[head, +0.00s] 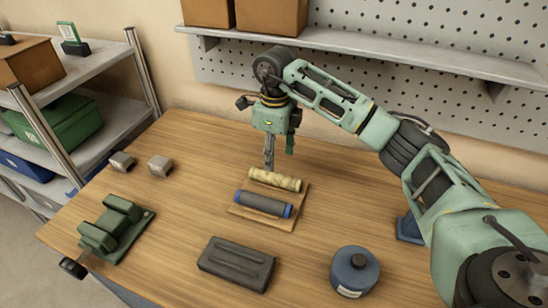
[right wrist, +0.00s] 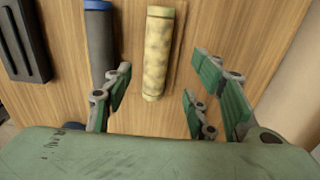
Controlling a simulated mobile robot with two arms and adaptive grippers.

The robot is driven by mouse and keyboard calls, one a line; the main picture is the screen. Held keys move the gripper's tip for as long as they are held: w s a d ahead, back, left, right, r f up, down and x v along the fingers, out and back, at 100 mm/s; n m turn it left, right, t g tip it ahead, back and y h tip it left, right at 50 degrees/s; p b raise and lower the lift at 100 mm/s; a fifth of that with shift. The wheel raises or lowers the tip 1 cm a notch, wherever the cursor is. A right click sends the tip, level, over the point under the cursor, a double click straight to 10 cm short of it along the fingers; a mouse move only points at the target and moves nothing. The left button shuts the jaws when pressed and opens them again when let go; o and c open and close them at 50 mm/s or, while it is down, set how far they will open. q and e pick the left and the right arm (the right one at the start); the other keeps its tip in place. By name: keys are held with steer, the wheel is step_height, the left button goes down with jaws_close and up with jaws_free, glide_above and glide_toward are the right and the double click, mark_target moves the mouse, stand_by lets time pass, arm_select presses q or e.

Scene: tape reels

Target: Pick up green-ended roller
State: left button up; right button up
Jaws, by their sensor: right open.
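The green-ended roller (head: 274,180) is pale mottled yellow with dull green ends. It lies at the far edge of a small wooden board (head: 236,211), beside a dark grey roller (head: 263,204) with blue ends. In the right wrist view the yellow roller (right wrist: 157,55) lies ahead between the spread fingers, and the grey roller (right wrist: 101,45) is left of it, near the left finger. My right gripper (head: 270,163) points down just behind the yellow roller; it is open and empty, and it also shows in the right wrist view (right wrist: 165,72). My left gripper is out of view.
A black ridged block (head: 236,263) and a blue round canister (head: 355,272) stand in front on the wooden table. A green fixture (head: 117,230) and two small grey blocks (head: 160,165) are at left. A shelf (head: 370,55) and pegboard stand behind. Clear wood lies around the board.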

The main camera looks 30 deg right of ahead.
mark_target(275, 174)
steer(key=shift+s+f+p, duration=0.2)
steer(key=shift+f+p, duration=0.35)
steer(key=shift+f, duration=0.65)
steer(key=shift+s+a+f+p, duration=0.1)
steer(key=shift+s+f+p, duration=0.05)
steer(key=shift+f+p, duration=0.35)
steer(key=shift+s+a+f+p, duration=0.15)
steer(key=shift+f+p, duration=0.15)
steer(key=shift+f, duration=0.3)
step_height(275, 174, down, 3)
steer(key=shift+w+d+r, duration=0.1)
steer(key=shift+w, duration=0.05)
steer(key=shift+c, duration=0.6)
steer(key=c, duration=0.6)
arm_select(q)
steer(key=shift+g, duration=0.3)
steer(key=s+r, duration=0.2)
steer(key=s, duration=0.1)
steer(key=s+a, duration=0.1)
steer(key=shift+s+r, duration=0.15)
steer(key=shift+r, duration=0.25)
arm_select(e)
jaws_close()
